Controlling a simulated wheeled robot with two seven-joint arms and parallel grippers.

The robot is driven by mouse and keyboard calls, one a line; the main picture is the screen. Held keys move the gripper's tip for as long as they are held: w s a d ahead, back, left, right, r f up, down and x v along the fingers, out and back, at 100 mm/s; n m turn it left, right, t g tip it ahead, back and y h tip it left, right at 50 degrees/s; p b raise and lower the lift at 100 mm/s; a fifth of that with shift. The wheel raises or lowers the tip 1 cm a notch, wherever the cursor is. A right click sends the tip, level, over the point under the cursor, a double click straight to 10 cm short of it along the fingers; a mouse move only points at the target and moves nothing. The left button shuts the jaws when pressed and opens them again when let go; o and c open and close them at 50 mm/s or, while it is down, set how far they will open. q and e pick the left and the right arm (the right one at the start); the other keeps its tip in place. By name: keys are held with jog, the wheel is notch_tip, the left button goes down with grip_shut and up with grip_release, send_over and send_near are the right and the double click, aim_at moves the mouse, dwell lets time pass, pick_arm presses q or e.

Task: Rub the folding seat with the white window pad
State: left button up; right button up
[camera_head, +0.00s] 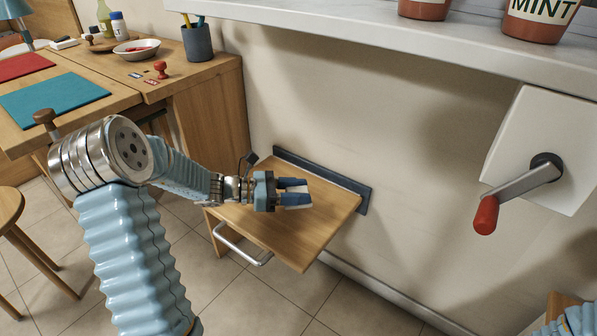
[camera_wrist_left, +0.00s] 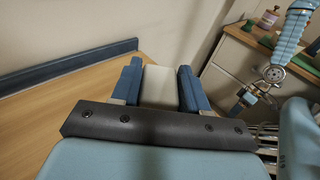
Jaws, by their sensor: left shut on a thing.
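The folding seat (camera_head: 315,225) is a wooden board folded out level from the wall, with a dark blue rail along its wall edge. It also shows in the left wrist view (camera_wrist_left: 60,100). My left gripper (camera_head: 293,193) is over the seat's middle, pointing towards the wall rail. Its blue fingers are shut on the white window pad (camera_wrist_left: 160,86), a pale block gripped between them. The pad is low over the board; I cannot tell whether it touches the wood. My right gripper is not in view.
A metal bar handle (camera_head: 243,246) sticks out at the seat's near left edge. A white box with a red-handled crank (camera_head: 486,214) is on the wall at right. A shelf with pots (camera_head: 425,8) overhangs the wall. A cluttered desk (camera_head: 120,95) stands at left.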

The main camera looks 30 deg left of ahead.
pick_arm(q)
jog(key=shift+r+p, duration=1.2)
jog(key=shift+r, duration=0.5)
